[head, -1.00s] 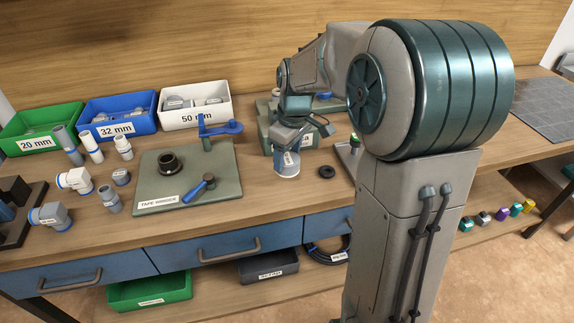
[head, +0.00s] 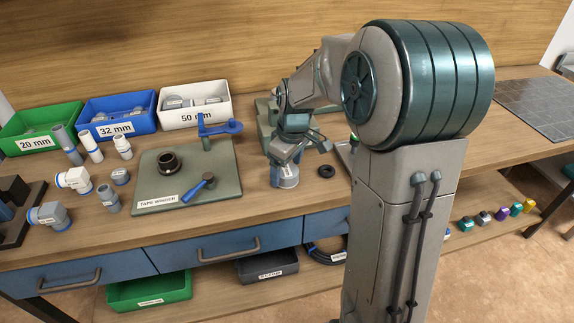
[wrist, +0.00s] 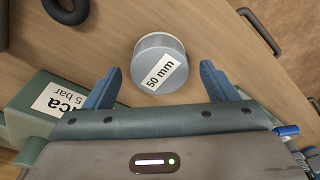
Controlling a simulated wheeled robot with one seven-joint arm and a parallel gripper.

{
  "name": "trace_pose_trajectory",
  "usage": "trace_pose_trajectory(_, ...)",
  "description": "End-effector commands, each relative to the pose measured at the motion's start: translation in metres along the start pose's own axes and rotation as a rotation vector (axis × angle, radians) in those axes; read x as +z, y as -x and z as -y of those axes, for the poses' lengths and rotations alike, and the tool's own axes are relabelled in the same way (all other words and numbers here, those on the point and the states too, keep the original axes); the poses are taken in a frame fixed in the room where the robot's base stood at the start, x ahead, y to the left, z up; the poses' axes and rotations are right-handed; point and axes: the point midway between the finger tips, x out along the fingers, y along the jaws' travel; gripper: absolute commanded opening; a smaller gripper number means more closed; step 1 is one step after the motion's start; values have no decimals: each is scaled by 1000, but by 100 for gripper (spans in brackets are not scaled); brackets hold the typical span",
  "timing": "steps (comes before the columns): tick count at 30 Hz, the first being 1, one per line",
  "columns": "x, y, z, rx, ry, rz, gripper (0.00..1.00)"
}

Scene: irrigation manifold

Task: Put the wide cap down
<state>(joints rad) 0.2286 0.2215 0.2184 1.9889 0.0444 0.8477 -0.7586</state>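The wide cap is a grey cylinder with a white "50 mm" label (wrist: 160,63). It rests on the wooden bench, and in the head view (head: 287,181) it is partly covered from above by my gripper. My gripper (wrist: 160,82) is open, its two blue fingers spread wide. In the wrist view the cap lies just ahead of and between the fingertips, with a gap on both sides. In the head view my gripper (head: 291,158) is directly over the cap; exact height above it is hard to tell.
A black ring (head: 326,171) lies right of the cap. The tape winder board (head: 225,181) stands to the left. A green-grey block (wrist: 45,112) is close to my left finger in the wrist view. A drawer handle (wrist: 259,30) marks the bench's front edge.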

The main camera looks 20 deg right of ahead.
Motion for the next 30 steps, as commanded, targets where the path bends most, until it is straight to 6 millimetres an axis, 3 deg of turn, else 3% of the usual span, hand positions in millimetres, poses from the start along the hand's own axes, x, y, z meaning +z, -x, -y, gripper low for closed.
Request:
trace_pose_trajectory(8, -1, 18, -1, 4, 0, -3, 79)
trace_pose_trajectory(21, -1, 106, -1, 3, -1, -3, 79)
trace_pose_trajectory(26, 0, 120, 0, 1, -2, -1, 79)
trace_pose_trajectory(30, 10, 125, 14, 18, -53, 2, 79)
